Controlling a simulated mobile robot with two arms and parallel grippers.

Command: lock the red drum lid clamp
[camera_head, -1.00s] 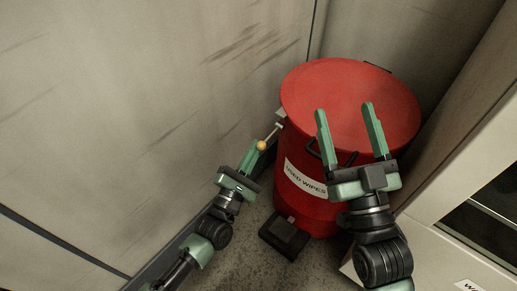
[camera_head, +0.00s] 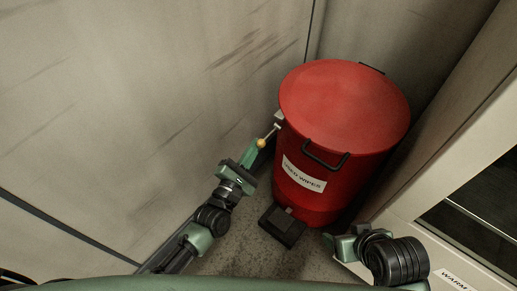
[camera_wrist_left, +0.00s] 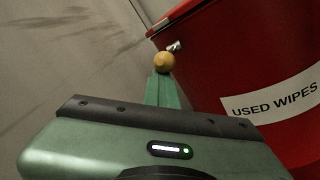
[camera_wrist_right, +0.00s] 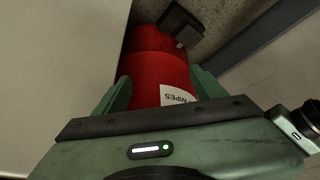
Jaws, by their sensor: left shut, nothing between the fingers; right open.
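The red drum (camera_head: 325,180) stands in the corner with its red lid (camera_head: 345,100) on top and a "USED WIPES" label on its side. On its left, just under the rim, a short metal clamp lever ends in a yellow ball knob (camera_head: 261,143); the knob also shows in the left wrist view (camera_wrist_left: 164,61). My left gripper (camera_head: 255,152) is shut and empty, its fingertips right at the knob; I cannot tell whether they touch. My right gripper (camera_wrist_right: 161,76) is open and empty, low at the drum's front right, with the drum seen beyond its fingers.
A black handle (camera_head: 325,160) sticks out from the drum's front. A black pedal (camera_head: 283,226) is at its foot. A grey wall (camera_head: 130,110) stands close on the left. A pale cabinet (camera_head: 450,170) with a dark opening stands on the right.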

